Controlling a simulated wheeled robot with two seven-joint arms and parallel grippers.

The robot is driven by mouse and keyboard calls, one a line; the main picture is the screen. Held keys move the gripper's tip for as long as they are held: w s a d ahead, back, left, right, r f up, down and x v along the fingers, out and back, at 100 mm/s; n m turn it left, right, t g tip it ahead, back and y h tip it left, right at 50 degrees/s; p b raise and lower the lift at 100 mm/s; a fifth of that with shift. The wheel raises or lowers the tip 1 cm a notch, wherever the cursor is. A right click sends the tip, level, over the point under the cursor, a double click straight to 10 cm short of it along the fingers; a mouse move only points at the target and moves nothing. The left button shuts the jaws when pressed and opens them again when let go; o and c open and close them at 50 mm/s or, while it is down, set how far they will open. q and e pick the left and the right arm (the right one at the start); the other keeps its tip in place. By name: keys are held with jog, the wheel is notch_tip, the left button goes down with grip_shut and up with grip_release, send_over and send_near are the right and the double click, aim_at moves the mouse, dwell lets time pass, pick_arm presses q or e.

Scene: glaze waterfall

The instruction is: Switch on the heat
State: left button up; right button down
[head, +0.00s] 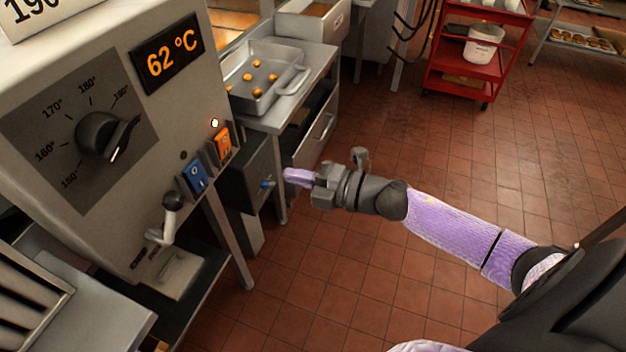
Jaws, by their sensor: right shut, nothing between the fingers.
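The grey machine's control panel (185,85) is at the left of the head view. Its display (168,54) reads 62 °C. My left gripper is out of view.
A small blue knob (266,184) is near my right fingertips. A metal tray (262,82) with round orange items stands behind. A red cart (483,52) is far back. The tiled floor (430,140) is clear.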

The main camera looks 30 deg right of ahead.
jog(key=shift+f+v, duration=0.25)
jog(key=shift+v, duration=1.1)
jog(key=s+d+f+m+g+h, duration=0.1)
jog(key=s+d+f+m+h, duration=0.25)
jog(key=f, duration=0.55)
jog(key=s+d+f+m+g+h, duration=0.1)
jog(key=s+f+m+g+h, duration=0.15)
jog(key=s+f+m, duration=0.4)
jog(key=s+d+f+m+g+h, duration=0.15)
jog(key=f+m+h, duration=0.35)
jog(key=f, duration=0.6)
jog(key=s+a+f+m+g, duration=0.2)
jog(key=s+f, duration=0.1)
jog(key=s, duration=0.5)
jog(key=s+a+f+m+g, duration=0.2)
jog(key=s+f+m+g, duration=0.1)
jog(key=s, duration=0.6)
jog(key=s+a+f+m+g, duration=0.3)
jog(key=s+f, duration=0.1)
jog(key=s, duration=0.5)
jog(key=shift+s, duration=0.25)
jog(key=shift+f, duration=0.1)
